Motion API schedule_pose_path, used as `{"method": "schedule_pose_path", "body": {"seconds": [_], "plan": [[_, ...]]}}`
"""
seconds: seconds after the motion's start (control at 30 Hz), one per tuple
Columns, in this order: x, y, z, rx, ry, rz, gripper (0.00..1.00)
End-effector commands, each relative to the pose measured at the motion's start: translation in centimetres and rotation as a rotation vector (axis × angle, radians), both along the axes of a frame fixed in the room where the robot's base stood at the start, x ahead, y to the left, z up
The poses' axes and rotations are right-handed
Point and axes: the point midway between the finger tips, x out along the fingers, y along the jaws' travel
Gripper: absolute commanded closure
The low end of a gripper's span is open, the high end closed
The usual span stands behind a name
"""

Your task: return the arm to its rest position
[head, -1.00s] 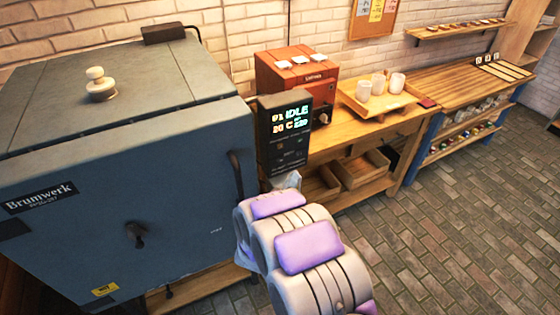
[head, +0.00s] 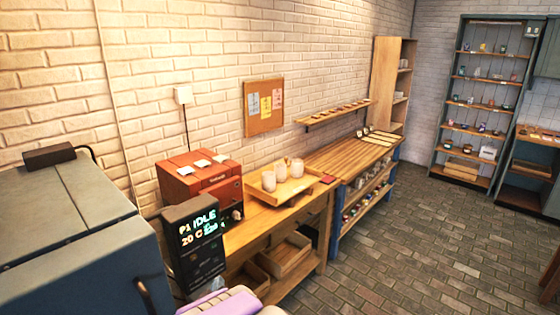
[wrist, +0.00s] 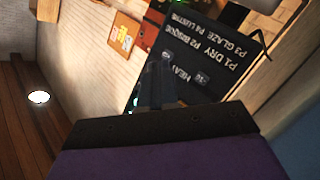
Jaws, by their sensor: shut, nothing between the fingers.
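My gripper (wrist: 155,85) shows in the wrist view as dark narrow fingers above a black and purple body. The fingers are together with nothing visible between them. They point toward the kiln's dark control panel (wrist: 215,45), whose printed programme list appears tilted and nearly upside down. In the head view only a pale, lilac-padded piece of my arm shows at the bottom edge, beside the kiln; the gripper itself is out of that picture. The control panel (head: 195,240) reads IDLE and 20 C there.
The blue-grey kiln (head: 70,230) fills the lower left. Right of it, a wooden bench (head: 265,222) holds a red box-shaped machine (head: 215,190) and a tray (head: 293,192) with white cups. A slatted table (head: 340,158) and shelves (head: 483,100) stand farther back. The brick floor (head: 400,250) is open at right.

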Motion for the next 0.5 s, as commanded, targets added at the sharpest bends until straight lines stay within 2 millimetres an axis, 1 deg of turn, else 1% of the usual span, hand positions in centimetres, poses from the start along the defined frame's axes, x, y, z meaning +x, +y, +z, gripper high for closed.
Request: {"method": "schedule_pose_path", "body": {"seconds": [0.03,0.13,0.27,0.37,0.47,0.5], "plan": [[0.4,-0.9,0.9,0.047,0.058,0.004,1.0],[0.1,-2.0,1.7,0.126,0.189,0.025,1.0],[-1.1,-3.7,3.0,0.212,0.353,0.046,1.0],[-2.7,-5.4,4.1,0.262,0.474,0.054,1.0],[-4.7,-7.4,5.1,0.299,0.593,0.051,1.0],[-5.7,-8.3,5.4,0.309,0.642,0.046,1.0]]}}
